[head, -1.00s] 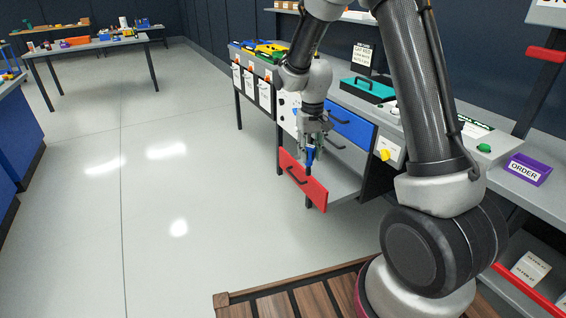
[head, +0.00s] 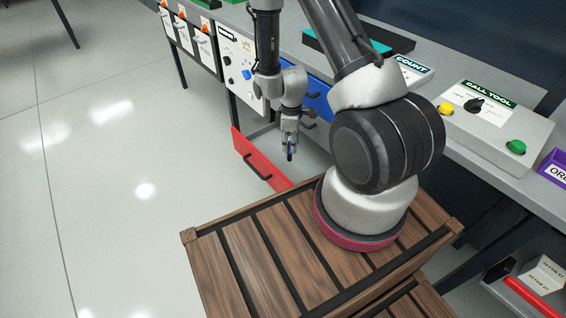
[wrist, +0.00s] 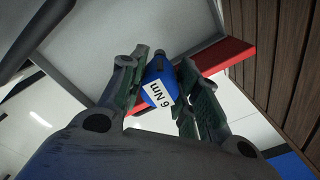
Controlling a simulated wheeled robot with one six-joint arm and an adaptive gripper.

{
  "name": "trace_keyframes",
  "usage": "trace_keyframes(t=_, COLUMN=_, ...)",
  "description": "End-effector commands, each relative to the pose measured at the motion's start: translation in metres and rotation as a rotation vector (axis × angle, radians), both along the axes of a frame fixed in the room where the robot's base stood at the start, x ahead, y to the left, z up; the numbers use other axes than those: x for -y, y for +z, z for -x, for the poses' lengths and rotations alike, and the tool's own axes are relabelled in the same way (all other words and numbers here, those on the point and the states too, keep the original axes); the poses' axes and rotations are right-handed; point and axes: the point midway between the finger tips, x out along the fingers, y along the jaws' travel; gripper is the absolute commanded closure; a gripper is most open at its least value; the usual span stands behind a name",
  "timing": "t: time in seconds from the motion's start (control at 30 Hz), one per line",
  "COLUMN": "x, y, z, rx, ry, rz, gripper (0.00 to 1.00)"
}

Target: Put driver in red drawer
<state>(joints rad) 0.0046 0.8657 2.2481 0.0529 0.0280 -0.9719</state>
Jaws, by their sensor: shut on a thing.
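My gripper (head: 289,143) is shut on the blue driver (wrist: 159,74), which carries a white "6 Nm" label in the wrist view. In the head view the driver (head: 290,154) points down from the fingers. The red drawer (head: 259,163) is pulled out, with a black handle on its front. My gripper is over the drawer's open area, behind the red front as seen in the head view. In the wrist view the drawer's red front (wrist: 228,55) and grey interior (wrist: 140,22) lie beyond the driver.
A blue drawer (head: 319,98) is above the red one under the grey bench. A call tool panel (head: 487,122) with buttons and a knob stands on the bench to the right. A wooden slatted platform (head: 262,258) is in front. The floor at left is clear.

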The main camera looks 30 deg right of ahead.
Motion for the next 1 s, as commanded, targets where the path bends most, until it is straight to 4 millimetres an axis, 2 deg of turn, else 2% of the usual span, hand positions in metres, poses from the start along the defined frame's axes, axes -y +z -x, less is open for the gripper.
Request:
trace_keyframes(t=0.1, x=0.004, y=-0.021, z=0.01, rx=-0.003, ry=0.057, rz=0.003, gripper=0.98)
trace_keyframes(t=0.3, x=0.004, y=-0.059, z=0.01, rx=-0.001, ry=0.066, rz=0.003, gripper=0.98)
trace_keyframes(t=0.47, x=0.004, y=-0.075, z=0.009, rx=0.0, ry=0.065, rz=0.003, gripper=0.98)
trace_keyframes(t=0.63, x=0.004, y=-0.102, z=0.009, rx=0.0, ry=0.064, rz=0.003, gripper=0.98)
trace_keyframes(t=0.77, x=0.004, y=-0.111, z=0.008, rx=0.002, ry=0.064, rz=0.003, gripper=0.98)
trace_keyframes(t=1.0, x=0.004, y=-0.111, z=0.008, rx=0.002, ry=0.064, rz=0.003, gripper=0.98)
